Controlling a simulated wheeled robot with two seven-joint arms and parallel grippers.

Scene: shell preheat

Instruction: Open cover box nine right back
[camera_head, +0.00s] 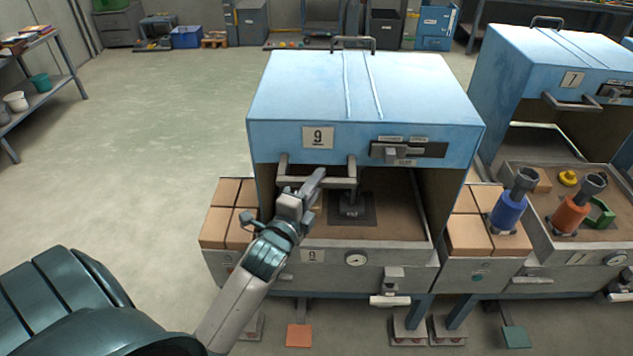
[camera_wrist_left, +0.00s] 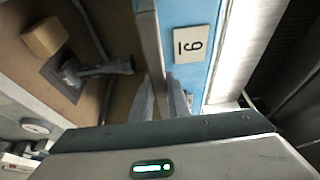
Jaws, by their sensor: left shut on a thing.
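The blue cover (camera_head: 360,95) of box nine stands in the middle of the head view, marked by a 9 plate (camera_head: 318,137). Its front edge is well above the box body (camera_head: 400,275), so the inside shows below it. A grey bar handle (camera_head: 343,182) hangs from the cover's front edge. My left gripper (camera_head: 308,190) is shut on this handle at its left part. In the left wrist view the gripper fingers (camera_wrist_left: 165,98) are beside the blue cover front (camera_wrist_left: 202,75) and its 9 plate (camera_wrist_left: 190,45). My right gripper is not in view.
Inside box nine are a dark fitting (camera_head: 351,205) on a plate and a small tan block (camera_wrist_left: 45,38). Brick ledges (camera_head: 475,233) flank the box. Box seven (camera_head: 560,60) stands close at the right, with blue and orange tools nearby. The floor at left is clear.

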